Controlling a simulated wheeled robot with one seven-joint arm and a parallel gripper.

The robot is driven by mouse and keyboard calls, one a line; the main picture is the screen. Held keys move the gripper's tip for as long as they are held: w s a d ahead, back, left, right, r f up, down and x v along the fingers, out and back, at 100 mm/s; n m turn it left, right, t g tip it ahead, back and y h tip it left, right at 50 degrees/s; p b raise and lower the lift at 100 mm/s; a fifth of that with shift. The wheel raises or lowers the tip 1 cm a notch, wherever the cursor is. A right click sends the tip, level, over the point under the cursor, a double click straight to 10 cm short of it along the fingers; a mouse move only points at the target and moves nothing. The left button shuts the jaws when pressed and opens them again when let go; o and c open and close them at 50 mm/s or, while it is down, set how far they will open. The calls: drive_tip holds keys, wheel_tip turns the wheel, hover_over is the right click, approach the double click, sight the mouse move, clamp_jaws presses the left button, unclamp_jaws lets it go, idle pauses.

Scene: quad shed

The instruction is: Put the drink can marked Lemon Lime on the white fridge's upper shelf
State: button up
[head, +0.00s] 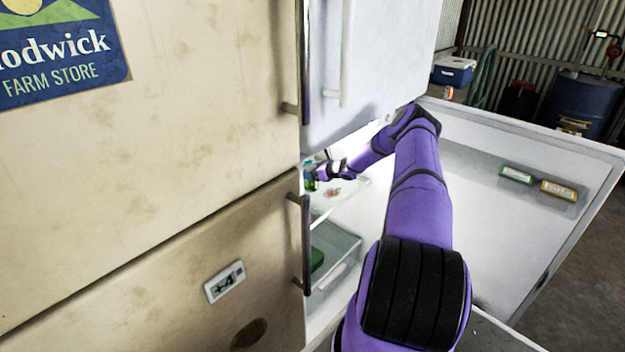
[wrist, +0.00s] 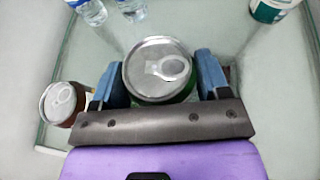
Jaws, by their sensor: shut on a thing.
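My gripper (wrist: 160,78) is shut on a drink can (wrist: 158,66) with a silver top and a green side, one blue-padded finger on each side. Its label does not show, so I cannot read Lemon Lime on it. The can looks upright, over a glass shelf (wrist: 215,30); I cannot tell whether its base touches the glass. In the head view my gripper (head: 324,172) is inside the white fridge (head: 500,205), whose lower door stands open. The glass upper shelf (head: 346,190) shows there in part, beside the edge of the beige fridge.
A reddish-brown can (wrist: 62,103) stands just left of my gripper. Clear bottles (wrist: 88,10) and a white-and-green container (wrist: 272,9) are at the shelf's far side. A clear drawer (head: 335,262) is below the shelf. The beige fridge (head: 200,140) blocks the left.

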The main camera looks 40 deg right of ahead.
drive_tip(key=shift+f, duration=1.7)
drive_tip(key=shift+f, duration=0.1)
drive_tip(key=o, duration=1.2)
drive_tip(key=shift+o, duration=0.2)
drive_tip(key=shift+s, duration=0.15)
drive_tip(key=v, duration=1.1)
drive_tip(key=shift+s+r, duration=0.2)
drive_tip(key=shift+s, duration=0.15)
drive_tip(key=shift+d, duration=0.1)
